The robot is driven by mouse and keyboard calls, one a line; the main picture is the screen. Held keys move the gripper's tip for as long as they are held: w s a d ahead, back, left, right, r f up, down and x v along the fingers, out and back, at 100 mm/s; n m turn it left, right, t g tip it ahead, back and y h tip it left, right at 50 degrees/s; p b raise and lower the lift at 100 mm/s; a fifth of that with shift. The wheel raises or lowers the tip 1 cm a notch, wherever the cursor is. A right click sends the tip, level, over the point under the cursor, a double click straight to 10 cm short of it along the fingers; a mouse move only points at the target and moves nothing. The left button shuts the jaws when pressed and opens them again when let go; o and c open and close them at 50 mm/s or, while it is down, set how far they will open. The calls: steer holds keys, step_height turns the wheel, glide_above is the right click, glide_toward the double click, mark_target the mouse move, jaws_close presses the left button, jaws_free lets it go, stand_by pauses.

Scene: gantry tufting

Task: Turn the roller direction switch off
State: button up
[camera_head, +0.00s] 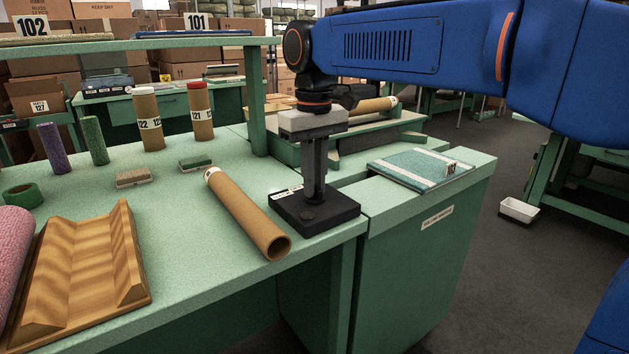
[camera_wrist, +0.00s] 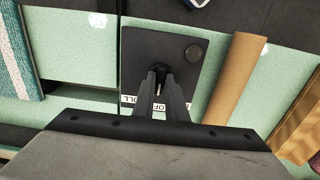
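The roller direction switch is a flat black box (camera_head: 330,214) at the right front corner of the green table, beside the cabinet. It also shows in the wrist view (camera_wrist: 188,75), with a round black button on its face and a white label (camera_wrist: 128,99) along one edge, partly hidden; "OF" and "ROLL" can be read. My gripper (camera_head: 316,194) points straight down over the box, fingertips at or just above its middle. In the wrist view my fingers (camera_wrist: 160,78) stand close together, with a narrow gap and a small light part between them. The switch lever and its position are hidden.
A cardboard tube (camera_head: 245,213) lies left of the box. A wooden cradle (camera_head: 85,265) and a pink roll (camera_head: 8,245) are at front left. A teal folded mat (camera_head: 410,168) lies on the cabinet (camera_head: 425,240) to the right. Capped tubes (camera_head: 148,118) stand behind.

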steer(key=o, duration=0.3)
steer(key=shift+r, duration=0.15)
step_height(320, 180, up, 17)
stand_by(0.6)
